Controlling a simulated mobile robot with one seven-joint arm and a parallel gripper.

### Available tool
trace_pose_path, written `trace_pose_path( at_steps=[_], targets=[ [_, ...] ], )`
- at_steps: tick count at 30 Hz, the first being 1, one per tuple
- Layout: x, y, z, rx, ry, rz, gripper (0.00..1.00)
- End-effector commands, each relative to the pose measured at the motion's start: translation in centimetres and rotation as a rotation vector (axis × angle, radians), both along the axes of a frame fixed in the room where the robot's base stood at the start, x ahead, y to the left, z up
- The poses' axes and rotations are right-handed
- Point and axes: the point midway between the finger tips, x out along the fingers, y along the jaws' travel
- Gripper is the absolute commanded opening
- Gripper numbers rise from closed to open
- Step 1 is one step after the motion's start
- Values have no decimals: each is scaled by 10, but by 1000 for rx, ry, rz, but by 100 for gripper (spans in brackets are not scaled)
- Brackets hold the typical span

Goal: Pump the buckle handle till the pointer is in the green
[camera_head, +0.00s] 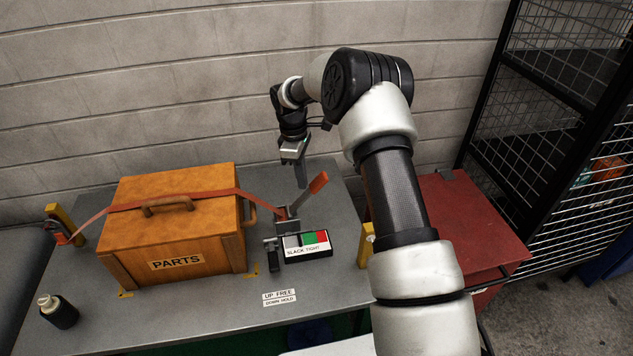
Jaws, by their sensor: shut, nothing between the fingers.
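The buckle handle (318,183) is a lever with an orange-red grip, tilted up to the right from the grey buckle (287,220). The gauge (307,246) in front has grey, green and red zones and the label "SLACK TIGHT". Its pointer is too small to place surely. An orange strap (208,193) runs from the buckle over the wooden PARTS box (174,236) to the left post. My gripper (301,183) points down, shut and empty, just left of the handle's grip in the picture. I cannot tell whether they touch.
A small black lever (272,255) stands left of the gauge, behind an "UP FREE / DOWN HOLD" label (279,298). A dark bottle (58,312) stands at the bench's (205,317) front left. A red cabinet (455,220) and a wire cage are at right.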

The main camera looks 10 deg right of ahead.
Motion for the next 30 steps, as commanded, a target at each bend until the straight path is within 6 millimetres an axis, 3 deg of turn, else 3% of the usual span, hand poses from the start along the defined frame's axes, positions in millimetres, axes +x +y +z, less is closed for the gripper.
trace_pose_path(
  at_steps=[5,15,21,30],
  targets=[
    [3,-2,28,-7,-6,-2,0],
    [6,8,111,-3,-6,-1,0],
    [8,12,150,-3,-4,-1,0],
    [8,14,171,-2,-1,-1,0]
  ],
)
